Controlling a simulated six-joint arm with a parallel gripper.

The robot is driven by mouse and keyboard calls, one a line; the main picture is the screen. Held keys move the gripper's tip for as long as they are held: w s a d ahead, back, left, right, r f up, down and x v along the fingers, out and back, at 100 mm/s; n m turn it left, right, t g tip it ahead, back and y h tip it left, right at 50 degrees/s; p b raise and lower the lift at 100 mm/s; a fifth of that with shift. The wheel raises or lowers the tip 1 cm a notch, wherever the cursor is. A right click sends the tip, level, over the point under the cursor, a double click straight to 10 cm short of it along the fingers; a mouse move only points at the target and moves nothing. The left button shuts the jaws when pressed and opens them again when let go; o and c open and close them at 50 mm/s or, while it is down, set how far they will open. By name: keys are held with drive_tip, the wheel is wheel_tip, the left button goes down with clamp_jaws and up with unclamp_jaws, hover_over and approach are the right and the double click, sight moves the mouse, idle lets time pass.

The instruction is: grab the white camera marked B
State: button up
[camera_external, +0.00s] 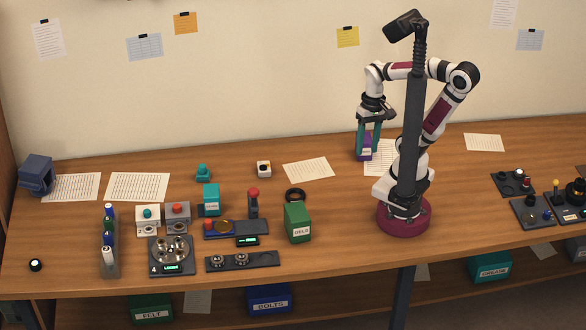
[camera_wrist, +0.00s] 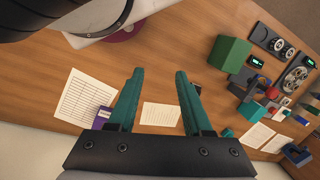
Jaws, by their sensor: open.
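A small white block with a dark top (camera_external: 264,169) stands alone on the table left of my gripper in the external view. It may be the white camera, but no letter B is readable on it. In the wrist view I cannot pick it out; a dark shape beside the right finger is partly hidden. My gripper (camera_external: 369,141) points down over the back of the table, well right of the white block. Its teal fingers are apart and empty in the wrist view (camera_wrist: 160,72).
A purple box (camera_external: 366,153) stands close by my gripper, outside the left finger in the wrist view (camera_wrist: 104,117). A green bin (camera_external: 298,223), a black ring (camera_external: 295,194) and a teal box (camera_external: 211,198) stand further left. Paper sheets (camera_external: 308,169) lie flat between.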

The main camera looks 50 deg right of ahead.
drive_tip(key=shift+o, duration=0.2)
drive_tip(key=o, duration=0.6)
drive_tip(key=shift+c, duration=0.2)
drive_tip(key=w+d+f+n+g+h, duration=0.1)
drive_tip(key=w+d+n+g+h, duration=0.1)
drive_tip(key=w+d+n+h, duration=0.3)
drive_tip(key=n+t+h, duration=0.7)
drive_tip(key=n+t, duration=0.4)
drive_tip(key=n, duration=1.6)
hover_over(265, 169)
drive_tip(key=s+a, duration=0.3)
wheel_tip(265, 169, down, 12)
drive_tip(key=shift+t, duration=0.3)
drive_tip(key=f, duration=0.6)
drive_tip(key=shift+a+f, duration=0.1)
drive_tip(key=shift+a, duration=0.15)
drive_tip(key=x, duration=0.4)
drive_tip(key=shift+f, duration=0.5)
drive_tip(key=shift+w+d+f, duration=0.15)
drive_tip(key=shift+w+d, duration=0.2)
